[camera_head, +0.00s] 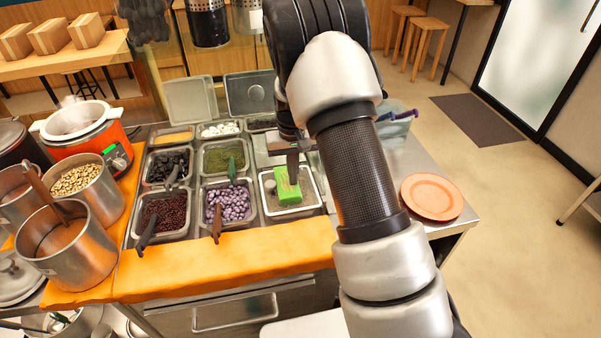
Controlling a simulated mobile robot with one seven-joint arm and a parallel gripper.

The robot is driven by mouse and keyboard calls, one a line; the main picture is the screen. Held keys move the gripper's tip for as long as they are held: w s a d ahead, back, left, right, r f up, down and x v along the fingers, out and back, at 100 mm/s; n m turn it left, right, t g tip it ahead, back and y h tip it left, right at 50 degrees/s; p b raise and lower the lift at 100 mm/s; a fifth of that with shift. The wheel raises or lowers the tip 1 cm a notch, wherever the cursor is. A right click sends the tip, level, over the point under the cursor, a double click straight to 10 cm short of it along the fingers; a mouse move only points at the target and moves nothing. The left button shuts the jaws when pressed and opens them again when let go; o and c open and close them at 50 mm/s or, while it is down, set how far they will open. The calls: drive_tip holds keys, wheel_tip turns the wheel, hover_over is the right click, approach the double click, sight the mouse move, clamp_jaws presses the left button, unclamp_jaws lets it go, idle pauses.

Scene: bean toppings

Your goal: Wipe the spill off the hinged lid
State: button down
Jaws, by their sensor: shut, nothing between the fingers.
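A bright green block (288,190), which looks like a sponge, stands in the front right steel tray (268,210). My gripper (292,172) is shut and points down directly over the block's top. I cannot tell whether its fingertips touch the block. I cannot tell which is the hinged lid, and no spill can be made out clearly. My arm hides part of the counter.
Topping trays with spoons, such as the purple bean tray (210,232), fill the counter left of the gripper. An orange cloth (225,260) covers the front edge. A terracotta plate (432,196) lies on the right. An orange cooker (105,142) and steel pots (75,255) crowd the left.

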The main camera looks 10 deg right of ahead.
drive_tip(key=shift+s+a+f, duration=0.55)
drive_tip(key=shift+a+f, duration=0.2)
drive_tip(key=shift+a, duration=0.15)
drive_tip(key=shift+d+b, duration=0.4)
drive_tip(key=shift+d, duration=2.6)
drive_tip(key=shift+r, duration=0.1)
drive_tip(key=shift+w+d+r+p, duration=0.1)
drive_tip(key=shift+w+r+p, duration=0.1)
drive_tip(key=shift+r+p, duration=0.6)
wheel_tip(320, 180, up, 7)
drive_tip(key=p, duration=0.3)
drive_tip(key=shift+w+a+f, duration=0.15)
drive_tip(key=shift+a, duration=0.2)
